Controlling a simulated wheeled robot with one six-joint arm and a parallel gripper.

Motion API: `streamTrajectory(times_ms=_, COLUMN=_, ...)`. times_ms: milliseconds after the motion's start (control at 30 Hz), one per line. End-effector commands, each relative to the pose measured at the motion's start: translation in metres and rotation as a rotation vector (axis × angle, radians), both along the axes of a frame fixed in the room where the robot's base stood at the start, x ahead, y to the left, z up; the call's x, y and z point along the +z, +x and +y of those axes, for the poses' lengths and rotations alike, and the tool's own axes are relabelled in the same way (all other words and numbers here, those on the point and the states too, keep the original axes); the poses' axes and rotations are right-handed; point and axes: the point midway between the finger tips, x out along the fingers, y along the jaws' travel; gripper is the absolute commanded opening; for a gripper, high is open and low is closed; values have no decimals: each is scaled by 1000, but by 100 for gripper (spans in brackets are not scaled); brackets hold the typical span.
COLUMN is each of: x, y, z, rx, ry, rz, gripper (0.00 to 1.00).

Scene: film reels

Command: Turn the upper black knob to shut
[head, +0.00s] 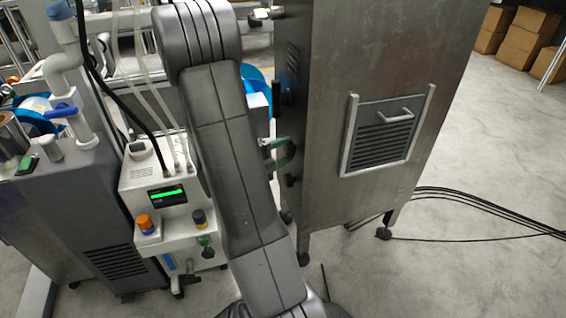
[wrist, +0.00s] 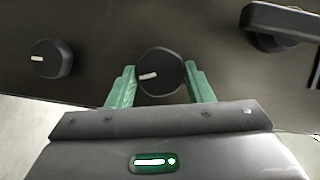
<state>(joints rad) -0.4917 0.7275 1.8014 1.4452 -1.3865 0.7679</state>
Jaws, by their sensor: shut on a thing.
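The upper black knob (wrist: 163,68) sits on the side face of the metal cabinet (head: 330,90). In the wrist view it stands between the green fingers of my gripper (wrist: 160,88), which is shut on it. Its white mark points left in that view, tilted slightly. In the head view my gripper (head: 280,156) reaches the cabinet's left side and largely hides this knob. The lower black knob (wrist: 52,58) is apart from the fingers, its white mark also pointing left; it shows below my gripper in the head view (head: 291,180).
A black handle (wrist: 283,22) sits on the same face, above the knobs in the head view (head: 286,91). A white machine (head: 160,195) with a green display stands left of my arm. Black cables (head: 470,200) lie on the floor to the right.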

Motion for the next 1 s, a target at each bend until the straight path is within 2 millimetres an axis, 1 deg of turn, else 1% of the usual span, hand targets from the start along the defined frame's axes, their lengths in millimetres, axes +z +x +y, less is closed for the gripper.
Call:
streamTrajectory(times_ms=33, x=-6, y=-1, z=0, rx=0, ry=11, rz=-35, gripper=24)
streamTrajectory(times_ms=300, x=-4, y=-1, z=0, rx=-1, ry=72, rz=-218, gripper=24)
streamTrajectory(times_ms=500, x=-4, y=-1, z=0, rx=0, ry=101, rz=-306, gripper=24)
streamTrajectory(times_ms=700, x=-4, y=-1, z=0, rx=-2, ry=115, rz=-350, gripper=24)
streamTrajectory(times_ms=1000, x=-4, y=-1, z=0, rx=-2, ry=119, rz=-361, gripper=24)
